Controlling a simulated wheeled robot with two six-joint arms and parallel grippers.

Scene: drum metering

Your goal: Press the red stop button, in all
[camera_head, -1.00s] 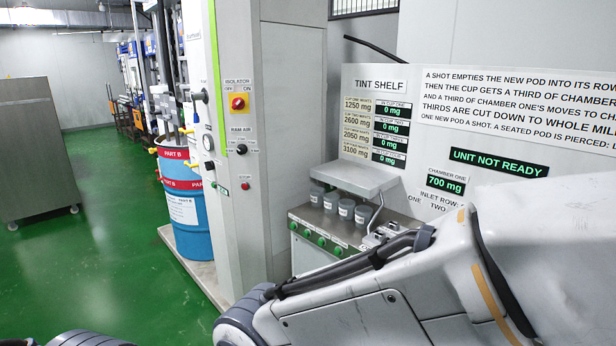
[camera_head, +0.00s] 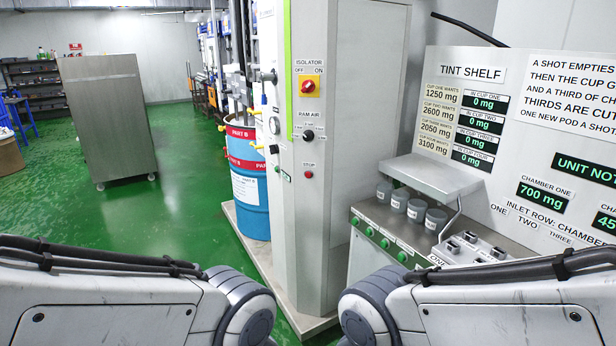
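The red stop button (camera_head: 308,174) is a small round button under a STOP label, low on the front of the grey cabinet (camera_head: 345,200). Above it are a black RAM AIR knob (camera_head: 308,135) and a red isolator switch (camera_head: 308,86) on a yellow plate. My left arm comes in at the lower left and my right arm at the lower right. Only arm links show, and they are apart from the cabinet. Both grippers are out of view.
A blue drum (camera_head: 249,190) with red bands stands left of the cabinet on a low base. The tint shelf (camera_head: 440,178) with several grey cups and green buttons is on the right. A metal cabinet (camera_head: 110,120) stands further left. Green floor between them is clear.

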